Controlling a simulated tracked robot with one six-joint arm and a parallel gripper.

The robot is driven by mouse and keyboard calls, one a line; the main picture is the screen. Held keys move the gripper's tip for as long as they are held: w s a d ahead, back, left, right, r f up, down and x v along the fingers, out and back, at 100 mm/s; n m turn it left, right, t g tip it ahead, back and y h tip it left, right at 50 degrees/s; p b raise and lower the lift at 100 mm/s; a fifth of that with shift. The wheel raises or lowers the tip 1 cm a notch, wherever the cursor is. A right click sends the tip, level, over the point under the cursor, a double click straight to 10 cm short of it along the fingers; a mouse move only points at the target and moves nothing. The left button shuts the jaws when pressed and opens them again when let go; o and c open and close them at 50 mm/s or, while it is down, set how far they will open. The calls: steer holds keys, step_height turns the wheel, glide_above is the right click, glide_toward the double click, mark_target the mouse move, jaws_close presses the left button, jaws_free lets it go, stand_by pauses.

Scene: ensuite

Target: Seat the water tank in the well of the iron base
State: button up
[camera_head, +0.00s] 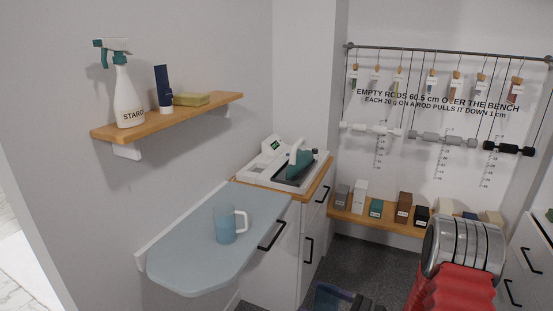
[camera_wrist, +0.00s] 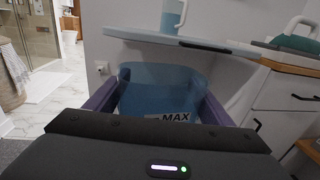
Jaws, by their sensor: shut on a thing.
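The water tank (camera_wrist: 158,90) is a translucent blue box with a MAX label, seen in the wrist view. My gripper (camera_wrist: 157,101) has its purple fingers on either side of the tank and is shut on it. The tank is held up in front of the ironing board, off every surface. In the head view only a small part of my gripper (camera_head: 338,297) shows at the bottom edge. The iron base (camera_head: 262,169) is white with a small display and stands on the wooden-topped cabinet. A green iron (camera_head: 299,164) rests on it. I cannot make out the well clearly.
The blue-grey ironing board (camera_head: 185,245) with a jug (camera_head: 225,225) lies left of the cabinet. A wall shelf (camera_head: 170,118) holds a spray bottle, a tube and a sponge. A low bench (camera_head: 375,219) with several blocks stands to the right. Dark floor is open between.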

steer(key=shift+w+d+r+m+t+h, duration=0.15)
steer(key=shift+w+d+m+t+h, duration=0.1)
steer(key=shift+m+t+h, duration=0.2)
steer(key=shift+w+d+r+m+t+h, duration=0.1)
steer(key=shift+d+m+t+h, duration=0.2)
steer(key=shift+t, duration=0.25)
steer(key=m+t+h, duration=0.2)
steer(key=h, duration=0.1)
steer(key=shift+d+m, duration=0.15)
steer(key=shift+m, duration=0.1)
steer(key=shift+s+a+f+m+t+h, duration=0.25)
steer(key=shift+m+t+h, duration=0.25)
steer(key=shift+t+h, duration=0.15)
steer(key=shift+s+a+f, duration=0.1)
steer(key=shift+s+a, duration=0.25)
steer(key=shift+a, duration=0.55)
